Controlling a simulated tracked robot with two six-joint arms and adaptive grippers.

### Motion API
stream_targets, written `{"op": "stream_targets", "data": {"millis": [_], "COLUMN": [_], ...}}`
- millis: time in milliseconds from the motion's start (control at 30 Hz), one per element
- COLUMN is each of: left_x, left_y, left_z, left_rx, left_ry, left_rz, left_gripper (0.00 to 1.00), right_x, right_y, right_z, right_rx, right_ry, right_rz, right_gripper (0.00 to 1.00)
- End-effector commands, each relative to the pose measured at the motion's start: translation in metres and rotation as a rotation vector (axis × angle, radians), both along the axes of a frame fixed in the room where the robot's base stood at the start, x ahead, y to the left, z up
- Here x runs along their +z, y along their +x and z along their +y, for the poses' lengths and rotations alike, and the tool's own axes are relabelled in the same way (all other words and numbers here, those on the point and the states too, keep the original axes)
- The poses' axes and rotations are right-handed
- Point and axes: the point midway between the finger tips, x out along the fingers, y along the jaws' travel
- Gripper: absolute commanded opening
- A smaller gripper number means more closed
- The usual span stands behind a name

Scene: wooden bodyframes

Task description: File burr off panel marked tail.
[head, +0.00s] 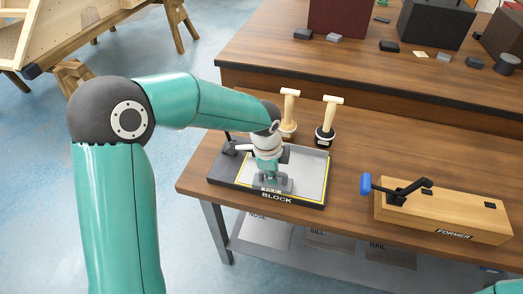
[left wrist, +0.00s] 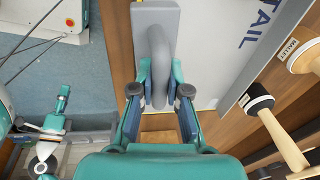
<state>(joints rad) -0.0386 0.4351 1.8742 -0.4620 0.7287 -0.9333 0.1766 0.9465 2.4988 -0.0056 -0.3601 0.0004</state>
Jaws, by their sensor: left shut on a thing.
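My left gripper (head: 269,172) is shut on the handle of a grey block-shaped tool (head: 283,186), over the near side of the dark board marked BLOCK (head: 228,187). In the left wrist view, my left gripper (left wrist: 158,92) has its fingers on both sides of the curved grey handle, below the tool's flat grey body (left wrist: 152,14). A pale grey panel (head: 311,165) lies on the board; the wrist view shows TAIL printed on this panel (left wrist: 212,50). The tool is over or on the panel's edge; I cannot tell if they touch. I cannot make out a burr.
Two mallets (head: 327,127) (head: 288,108) stand behind the board. A dark clamp (head: 236,146) is at its left. The bench top between is clear. Marked sheets lie on the shelf (head: 330,257) below.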

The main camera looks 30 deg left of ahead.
Motion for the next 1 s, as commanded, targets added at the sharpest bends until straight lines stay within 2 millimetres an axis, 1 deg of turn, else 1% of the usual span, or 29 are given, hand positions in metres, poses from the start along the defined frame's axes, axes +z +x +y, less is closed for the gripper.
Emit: {"op": "stream_targets", "data": {"millis": [200, 267, 333, 367, 467, 900, 1000], "left_x": [0.001, 0.006, 0.023, 0.028, 0.034, 0.074, 0.08], "left_y": [0.001, 0.001, 0.002, 0.002, 0.002, 0.002, 0.002], "left_z": [0.016, 0.015, 0.015, 0.015, 0.014, 0.014, 0.014], "left_rx": [-0.008, -0.01, -0.01, -0.012, -0.012, -0.012, -0.012], "left_ry": [0.0, 0.0, -0.001, -0.001, -0.001, -0.002, -0.002], "left_rz": [0.001, 0.001, -0.005, -0.005, -0.001, -0.002, -0.003], "left_gripper": [0.0, 0.0, 0.0, 0.0, 0.0, 0.0, 0.0], "right_x": [0.005, 0.012, 0.017, 0.019, 0.026, 0.057, 0.061], "right_y": [0.0, 0.0, 0.0, 0.0, 0.0, 0.0, 0.0], "right_z": [0.0, 0.0, 0.0, 0.0, 0.0, 0.0, 0.0], "right_rx": [0.0, 0.0, 0.0, 0.0, 0.0, 0.0, 0.0], "right_ry": [0.0, 0.0, 0.0, 0.0, 0.0, 0.0, 0.0], "right_rz": [0.0, 0.0, 0.0, 0.0, 0.0, 0.0, 0.0], "right_gripper": [0.4, 0.4, 0.4, 0.4, 0.4, 0.4, 0.4]}}
